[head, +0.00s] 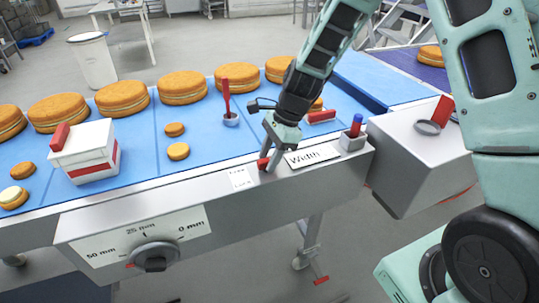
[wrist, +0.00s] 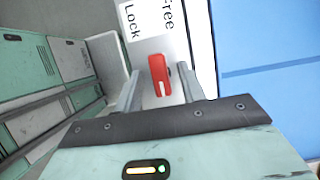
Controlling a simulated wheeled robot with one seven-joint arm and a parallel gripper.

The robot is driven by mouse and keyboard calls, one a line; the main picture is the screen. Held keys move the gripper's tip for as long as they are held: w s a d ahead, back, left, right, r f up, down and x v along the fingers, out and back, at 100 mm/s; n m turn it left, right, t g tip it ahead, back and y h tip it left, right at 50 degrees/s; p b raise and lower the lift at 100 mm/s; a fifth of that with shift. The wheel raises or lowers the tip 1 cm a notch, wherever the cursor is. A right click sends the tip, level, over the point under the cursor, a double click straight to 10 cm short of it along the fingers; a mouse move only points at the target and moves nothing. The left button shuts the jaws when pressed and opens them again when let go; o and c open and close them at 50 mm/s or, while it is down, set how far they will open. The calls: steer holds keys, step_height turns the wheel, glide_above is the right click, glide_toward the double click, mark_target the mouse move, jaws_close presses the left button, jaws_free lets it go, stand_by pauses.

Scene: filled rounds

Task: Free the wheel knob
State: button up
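In the head view the lever (head: 263,163) is partly hidden by my gripper (head: 269,158) at the conveyor's front edge. My gripper is open, with one finger on each side of the lever and gaps visible. The dark wheel knob (head: 155,257) sits on the front panel's dial, marked 50 mm, 25 mm and 0 mm. A red mark shows at its left.
A "Width" label (head: 312,156) and a small block with a blue-topped post (head: 354,134) lie right of my gripper. A white box (head: 86,151), a red-handled tool (head: 228,102) and several cake rounds (head: 122,97) rest on the blue belt (head: 145,119).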

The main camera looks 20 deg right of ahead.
jaws_close()
steer(key=shift+r+n+p, duration=0.1)
steer(key=shift+n+p, duration=0.2)
steer(key=shift+p, duration=0.05)
steer(key=n+g+p, duration=0.1)
steer(key=n+p, duration=0.1)
steer(key=n, duration=0.1)
steer(key=shift+w+r, duration=0.1)
steer(key=n+g+p, duration=0.1)
steer(key=n, duration=0.1)
steer(key=n+g+h+p, duration=0.1)
steer(key=n, duration=0.2)
steer(key=shift+w+p, duration=0.15)
steer(key=shift+p, duration=0.15)
steer(key=n, duration=0.2)
steer(key=n+g+h, duration=0.1)
steer(key=n, duration=0.1)
steer(key=shift+w+a+n+h+p, duration=0.1)
steer(key=shift+a+n+h+p, duration=0.05)
steer(key=shift+n+h+p, duration=0.2)
steer(key=shift+a+n+h, duration=0.1)
steer(key=shift+n+h, duration=0.75)
steer(key=shift+n, duration=1.4)
